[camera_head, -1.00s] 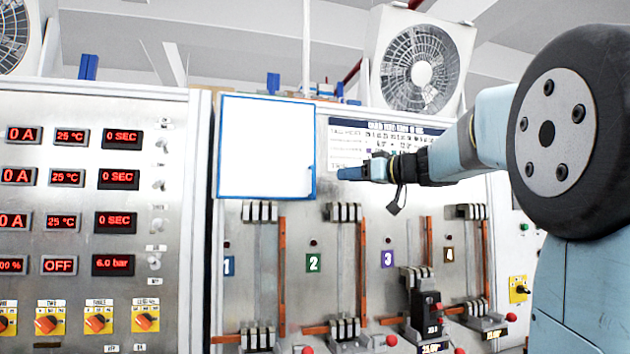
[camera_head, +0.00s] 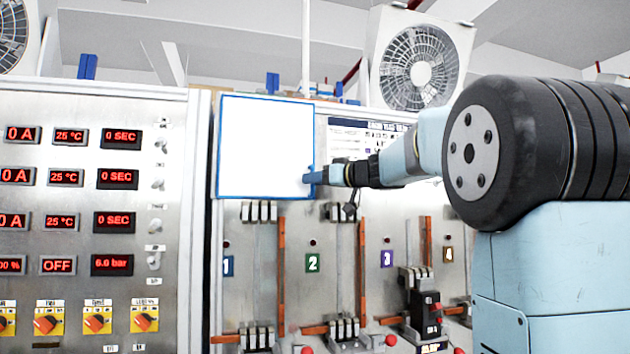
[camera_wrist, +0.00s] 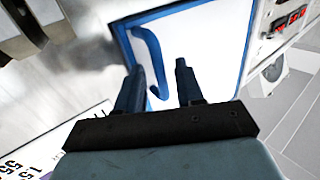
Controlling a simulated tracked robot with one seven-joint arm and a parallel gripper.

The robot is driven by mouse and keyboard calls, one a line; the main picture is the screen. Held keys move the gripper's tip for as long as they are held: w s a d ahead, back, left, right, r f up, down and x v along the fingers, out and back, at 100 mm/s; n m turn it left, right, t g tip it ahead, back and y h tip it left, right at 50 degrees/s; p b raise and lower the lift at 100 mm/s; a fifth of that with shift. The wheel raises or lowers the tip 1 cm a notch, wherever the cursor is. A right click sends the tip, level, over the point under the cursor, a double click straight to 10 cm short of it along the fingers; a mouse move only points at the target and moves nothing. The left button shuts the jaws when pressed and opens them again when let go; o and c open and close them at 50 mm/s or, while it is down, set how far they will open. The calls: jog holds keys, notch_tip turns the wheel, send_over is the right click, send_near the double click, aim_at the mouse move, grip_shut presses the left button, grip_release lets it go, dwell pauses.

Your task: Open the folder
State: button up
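The folder (camera_head: 265,147) is a white rectangular panel with a blue border, flat against the upper part of the grey test cabinet. A blue handle shows on it in the wrist view (camera_wrist: 152,62). My gripper (camera_head: 311,177) is at the folder's lower right edge in the head view. In the wrist view its two dark blue fingers (camera_wrist: 157,80) are spread apart, with the handle near the left finger. I cannot tell whether a finger touches it. In the head view my gripper hides the handle.
A chart (camera_head: 362,137) hangs right of the folder, behind my arm. Breaker slots and a black breaker (camera_head: 424,306) are below. A control panel (camera_head: 90,210) with red displays stands to the left. A fan (camera_head: 420,65) sits above.

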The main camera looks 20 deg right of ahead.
grip_shut()
dwell(0.5)
